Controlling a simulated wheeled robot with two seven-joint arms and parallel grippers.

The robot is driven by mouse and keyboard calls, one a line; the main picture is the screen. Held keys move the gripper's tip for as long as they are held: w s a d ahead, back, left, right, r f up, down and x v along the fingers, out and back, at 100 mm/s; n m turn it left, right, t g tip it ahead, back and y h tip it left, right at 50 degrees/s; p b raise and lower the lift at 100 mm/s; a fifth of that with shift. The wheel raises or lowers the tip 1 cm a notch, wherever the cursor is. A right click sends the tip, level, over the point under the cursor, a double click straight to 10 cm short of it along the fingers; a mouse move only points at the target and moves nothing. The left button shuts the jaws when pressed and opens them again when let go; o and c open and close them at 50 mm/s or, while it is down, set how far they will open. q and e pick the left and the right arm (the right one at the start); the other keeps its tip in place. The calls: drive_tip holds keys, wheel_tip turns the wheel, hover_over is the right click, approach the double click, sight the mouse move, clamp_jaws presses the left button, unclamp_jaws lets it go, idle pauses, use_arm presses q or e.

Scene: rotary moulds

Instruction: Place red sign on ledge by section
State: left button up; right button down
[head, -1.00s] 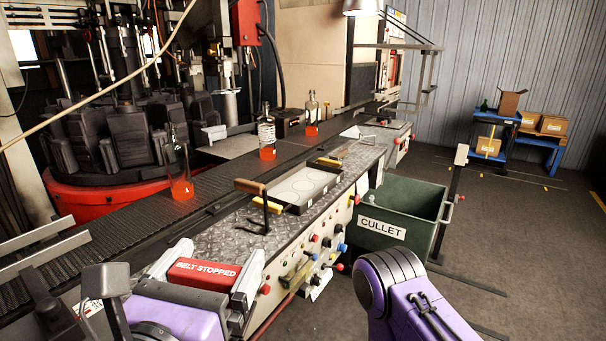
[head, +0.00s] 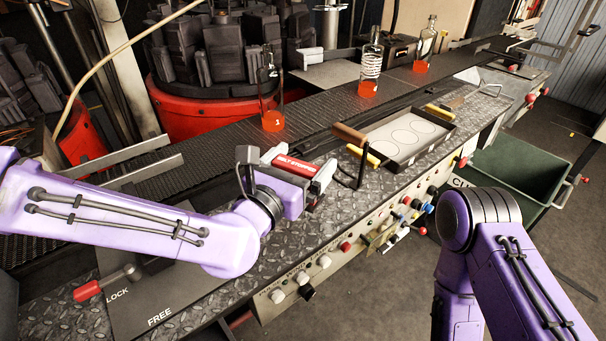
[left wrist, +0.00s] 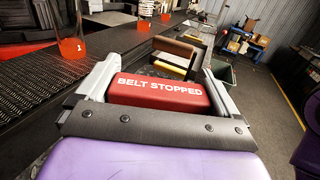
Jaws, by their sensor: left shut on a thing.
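The red sign (head: 289,162) reads "BELT STOPPED" and is a small block with white letters. My left gripper (head: 298,167) is shut on it over the diamond-plate ledge (head: 318,232); I cannot tell whether the sign touches the plate. In the left wrist view the sign (left wrist: 160,95) sits between the two pale fingers of the left gripper (left wrist: 158,84), its lettering upright. The dark conveyor belt (head: 205,165) runs behind the ledge. My right arm shows at the lower right, but its gripper is out of view.
Orange-bottomed bottles (head: 271,100) stand along the belt. A wooden-handled tool (head: 350,150) and a tray with circles (head: 405,138) lie right of the sign. A red-handled LOCK/FREE lever (head: 105,283) is at lower left. A green bin (head: 520,170) stands beyond the control panel.

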use_arm(q)
drive_tip(key=w+f, duration=0.1)
drive_tip(key=f, duration=0.1)
drive_tip(key=w+f, duration=0.1)
drive_tip(key=f, duration=0.2)
drive_tip(key=w+f, duration=0.1)
drive_tip(key=f, duration=0.1)
drive_tip(key=shift+w+f, duration=0.15)
drive_tip(key=shift+f, duration=0.05)
